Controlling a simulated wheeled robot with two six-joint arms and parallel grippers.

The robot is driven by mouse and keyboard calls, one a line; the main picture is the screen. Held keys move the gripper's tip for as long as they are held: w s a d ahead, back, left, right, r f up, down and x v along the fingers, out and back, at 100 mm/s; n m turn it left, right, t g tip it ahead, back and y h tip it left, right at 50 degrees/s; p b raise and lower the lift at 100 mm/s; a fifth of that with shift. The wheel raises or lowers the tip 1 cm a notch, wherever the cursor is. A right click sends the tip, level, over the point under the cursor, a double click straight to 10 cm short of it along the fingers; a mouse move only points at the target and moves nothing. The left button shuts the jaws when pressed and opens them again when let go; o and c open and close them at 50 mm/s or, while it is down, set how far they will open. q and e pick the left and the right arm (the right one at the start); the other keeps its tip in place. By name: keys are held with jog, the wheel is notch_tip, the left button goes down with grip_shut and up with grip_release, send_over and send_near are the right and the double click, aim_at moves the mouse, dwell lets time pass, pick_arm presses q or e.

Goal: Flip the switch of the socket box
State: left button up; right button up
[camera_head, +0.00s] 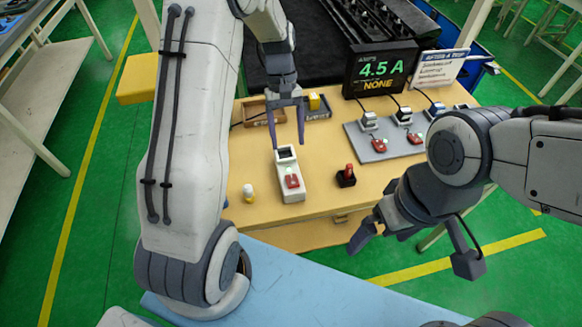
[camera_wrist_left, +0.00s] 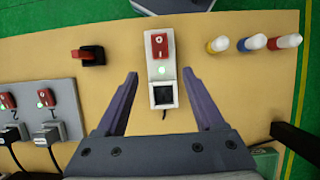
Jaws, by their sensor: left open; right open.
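The socket box (camera_head: 285,193) is a white, long box on the table with a red switch (camera_head: 292,181) at its near end and a dark socket at its far end. My right gripper (camera_head: 415,252) is open and empty, at the table's front right.
A grey panel (camera_head: 384,155) with plugs and red switches lies to the right. A black block with a red lever (camera_head: 346,176) stands beside the box. Small bottles (camera_wrist_left: 250,43) stand on the other side. A display (camera_head: 379,70) reads 4.5 A, NONE. Small trays lie behind.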

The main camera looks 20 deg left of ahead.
aim_at(291, 177)
pick_arm(q)
jog(key=p+x, duration=0.1)
jog(key=x, duration=0.8)
jog(key=shift+s+f+p, duration=0.2)
jog(key=shift+f+p, duration=0.15)
jog(key=shift+p, duration=0.05)
